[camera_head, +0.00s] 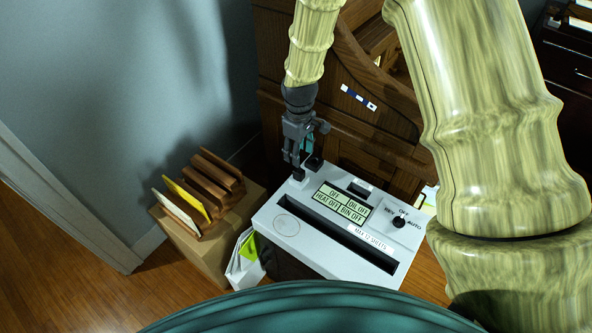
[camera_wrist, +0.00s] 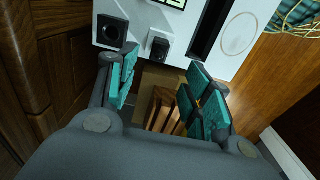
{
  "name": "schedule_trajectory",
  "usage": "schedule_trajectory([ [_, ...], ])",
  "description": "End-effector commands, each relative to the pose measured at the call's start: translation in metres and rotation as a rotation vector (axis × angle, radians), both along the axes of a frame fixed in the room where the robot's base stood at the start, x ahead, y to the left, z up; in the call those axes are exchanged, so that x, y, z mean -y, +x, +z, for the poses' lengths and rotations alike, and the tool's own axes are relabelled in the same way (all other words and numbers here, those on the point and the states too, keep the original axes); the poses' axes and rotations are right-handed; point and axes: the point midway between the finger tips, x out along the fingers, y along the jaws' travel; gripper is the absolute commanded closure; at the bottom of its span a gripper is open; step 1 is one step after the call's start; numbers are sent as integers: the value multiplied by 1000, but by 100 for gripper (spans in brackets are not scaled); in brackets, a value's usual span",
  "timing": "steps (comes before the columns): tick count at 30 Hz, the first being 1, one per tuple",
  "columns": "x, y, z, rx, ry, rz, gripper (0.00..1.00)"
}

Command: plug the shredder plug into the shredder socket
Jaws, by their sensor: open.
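The shredder (camera_head: 290,253) has a white top with a display, a knob and a long slot; part of its top also shows in the wrist view (camera_wrist: 218,68). A black square with a round recess, apparently the shredder socket (camera_wrist: 111,31), is set near the top's edge. A black block that looks like the shredder plug (camera_wrist: 158,46) sits beside it on the white top; it shows small in the head view (camera_head: 298,174). My gripper (camera_head: 300,158) is over that back corner. In the wrist view its teal-padded fingers (camera_wrist: 163,75) are open and empty, with the plug just beyond their tips.
A wooden file rack (camera_head: 205,190) with yellow and white sheets stands on a box left of the shredder. A wooden cabinet (camera_head: 345,145) rises close behind the shredder. A bin with papers (camera_head: 245,260) sits at the shredder's left side. Wooden floor is bare at lower left.

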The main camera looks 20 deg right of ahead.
Motion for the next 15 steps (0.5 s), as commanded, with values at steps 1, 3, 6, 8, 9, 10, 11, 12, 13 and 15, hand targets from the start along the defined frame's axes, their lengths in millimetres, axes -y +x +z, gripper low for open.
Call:
schedule_trajectory([
  [1, -1, 3, 2, 0, -1, 8, 50],
  [3, -1, 5, 2, -2, -2, 13, 50],
  [6, -1, 4, -8, -5, -2, 14, 50],
  [8, -1, 4, -16, -5, -2, 13, 50],
  [9, -1, 4, -21, -5, -1, 13, 50],
  [10, -1, 3, -25, -5, -1, 13, 50],
  [11, -1, 4, -29, -5, -1, 13, 50],
  [12, -1, 4, -33, -3, -1, 13, 50],
  [13, -1, 4, -36, -3, -1, 13, 50],
  [15, -1, 4, -42, -3, -1, 13, 50],
])
